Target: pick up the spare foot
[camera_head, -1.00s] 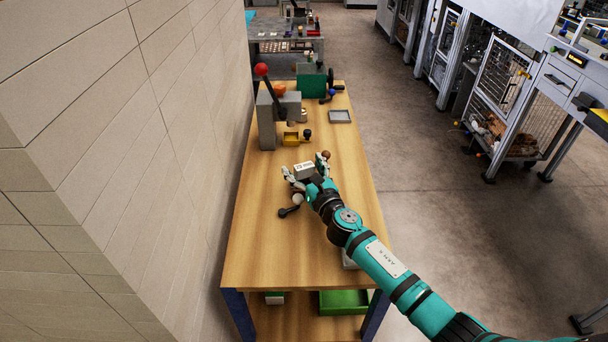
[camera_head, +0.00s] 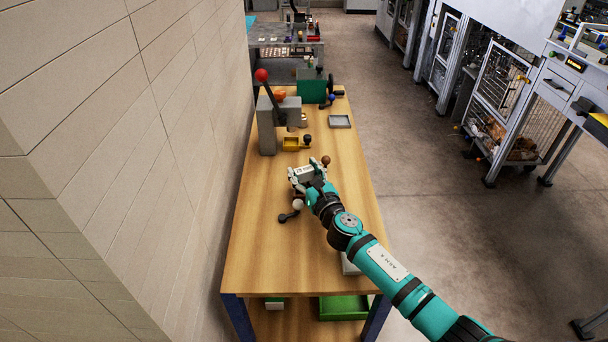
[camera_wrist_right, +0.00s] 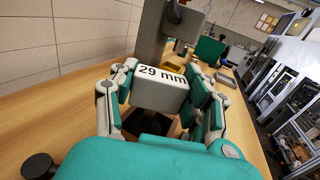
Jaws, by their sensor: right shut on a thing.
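A white block marked "29 mm" (camera_wrist_right: 158,96), which I take to be the spare foot, sits between the fingers of my right gripper (camera_head: 306,173). The fingers press on its left and right sides, and its marked top faces up. In the head view the pale block (camera_head: 304,171) shows small in the grip, over the middle of the wooden table (camera_head: 275,255). Its underside is hidden, so I cannot tell if it touches the table. My left gripper is not in view.
A brown ball (camera_head: 326,160) is close behind. A grey press (camera_head: 267,125), a yellow bin (camera_head: 291,144) and a grey tray (camera_head: 340,121) stand farther back. The left front table is clear.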

